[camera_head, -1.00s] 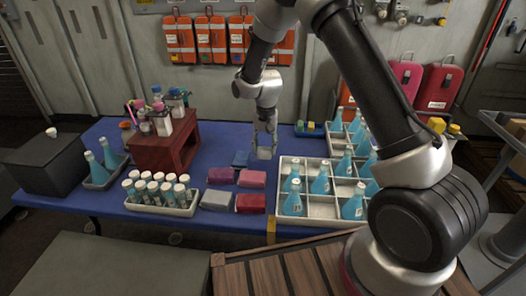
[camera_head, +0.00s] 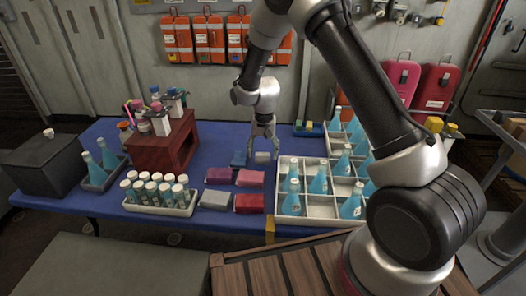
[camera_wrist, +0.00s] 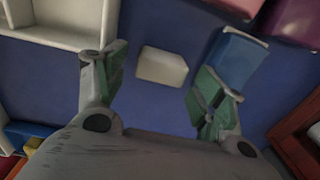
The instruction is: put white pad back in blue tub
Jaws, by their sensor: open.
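The white pad (camera_head: 263,157) lies flat on the blue tabletop, beside a blue block (camera_head: 239,159). My gripper (camera_head: 263,143) is open above and just behind the pad. In the wrist view, the white pad (camera_wrist: 162,67) shows beyond and between the spread green-lined fingers (camera_wrist: 170,78), with nothing held. The blue block (camera_wrist: 234,60) is partly behind the right finger. The small blue tub (camera_head: 308,130) stands at the back of the table, right of my gripper, with yellow and green pieces in it. Its edge shows at the left of the wrist view (camera_wrist: 28,130).
A white divided crate (camera_head: 283,221) with blue flasks stands close on the right. Purple, pink, grey and red blocks (camera_head: 249,203) lie in front of the pad. A dark red stand (camera_head: 165,150) with bottles is on the left. Bare tabletop (camera_head: 215,142) lies left of my gripper.

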